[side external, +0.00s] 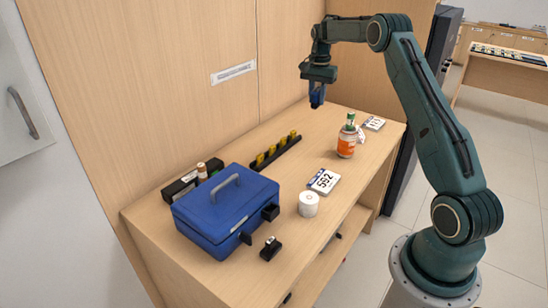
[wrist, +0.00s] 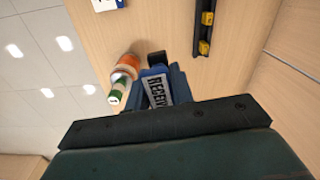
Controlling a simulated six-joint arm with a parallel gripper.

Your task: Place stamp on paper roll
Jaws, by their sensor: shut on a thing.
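My gripper (side external: 317,104) is raised in the air above the far part of the counter, pointing down. It is shut on the stamp (wrist: 157,92), whose white face with black lettering, seemingly "RECEIVED", shows between the blue sides in the wrist view. In the side view the stamp is a small dark blue shape, partly hidden by the jaws. The paper roll (side external: 308,205) is a short white cylinder standing upright on the counter near its front edge, well apart from my gripper. The roll is not visible in the wrist view.
A blue cash box (side external: 226,212) and small black object (side external: 270,249) are left of the roll. A number card (side external: 323,181) lies just behind it. An orange-labelled bottle (side external: 346,140) stands farther right. A black rack with yellow pieces (side external: 272,153) lies near the back wall.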

